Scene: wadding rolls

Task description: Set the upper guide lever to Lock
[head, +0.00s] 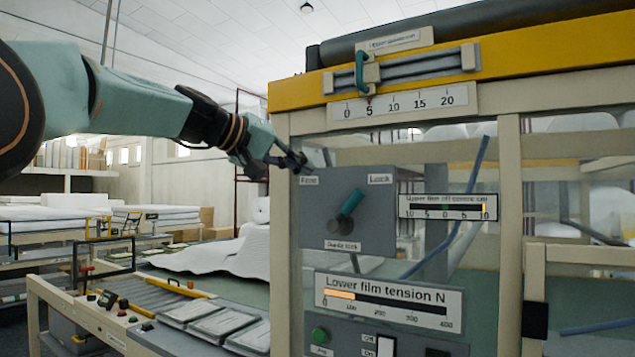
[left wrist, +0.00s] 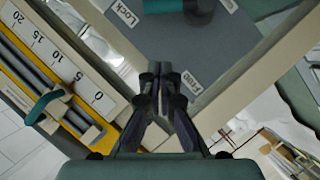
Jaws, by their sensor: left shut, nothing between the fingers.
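The guide lever (head: 350,204) has a teal handle on a grey panel (head: 374,228) in the head view. It tilts up and to the right, towards the Lock label (head: 380,179) and away from the Free label (head: 309,181). My left gripper (head: 301,164) is shut and empty by the panel's upper left corner, left of the lever and apart from it. In the left wrist view its closed fingers (left wrist: 153,72) are near the Free label (left wrist: 181,92), with the Lock label (left wrist: 124,13) farther off. My right gripper is not in view.
Above the panel, a teal slider handle (head: 361,71) sits on a rail over a scale (head: 404,102), its pointer near 5. A yellow beam (head: 300,92) and a cream post (head: 282,230) frame the panel. A lower film tension gauge (head: 388,302) is below.

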